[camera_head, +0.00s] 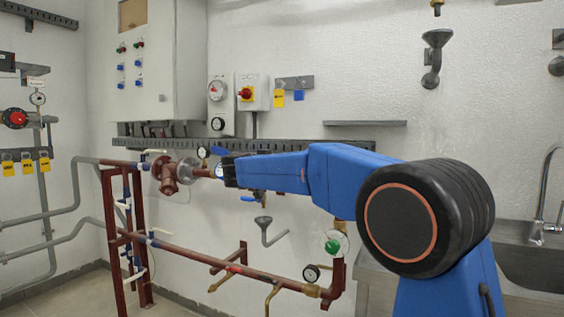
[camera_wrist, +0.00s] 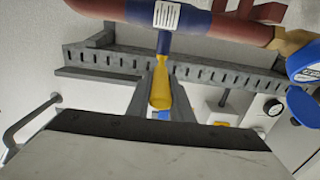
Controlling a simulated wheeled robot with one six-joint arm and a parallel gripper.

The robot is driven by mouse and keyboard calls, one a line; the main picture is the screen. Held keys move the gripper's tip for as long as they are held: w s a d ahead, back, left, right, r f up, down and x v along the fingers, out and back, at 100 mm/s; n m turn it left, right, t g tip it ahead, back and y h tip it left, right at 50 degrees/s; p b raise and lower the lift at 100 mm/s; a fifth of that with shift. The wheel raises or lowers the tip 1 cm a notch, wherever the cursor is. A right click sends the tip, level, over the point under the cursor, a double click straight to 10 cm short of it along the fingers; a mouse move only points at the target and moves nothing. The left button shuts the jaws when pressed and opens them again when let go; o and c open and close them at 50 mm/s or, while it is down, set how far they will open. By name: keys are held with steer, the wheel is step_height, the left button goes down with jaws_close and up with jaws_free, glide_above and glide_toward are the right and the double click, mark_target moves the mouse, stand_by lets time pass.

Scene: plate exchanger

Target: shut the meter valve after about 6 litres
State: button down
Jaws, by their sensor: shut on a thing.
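In the wrist view my gripper (camera_wrist: 160,92) has its two grey fingers closed around a yellow handle (camera_wrist: 160,84). The handle joins a blue stem (camera_wrist: 165,43), which meets a red-brown pipe with a dark blue section (camera_wrist: 140,12). The handle appears to point away from the pipe, across its run. A round blue meter (camera_wrist: 304,64) with a pale face is on the right of the wrist view; its reading is not legible. In the head view my arm covers the fingertips and the held handle.
A grey slotted rail (camera_wrist: 210,74) runs along the wall behind the pipe. In the head view, a red-brown flanged fitting (camera_head: 167,173) is left of my arm. A lower pipe (camera_head: 225,262) with a green-knobbed valve (camera_head: 332,247) runs below it. A sink (camera_head: 535,265) is at right.

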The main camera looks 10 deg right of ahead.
steer(key=c, duration=1.6)
jaws_free()
steer(key=shift+a, duration=0.1)
steer(key=v, duration=1.7)
steer(key=shift+s, duration=0.1)
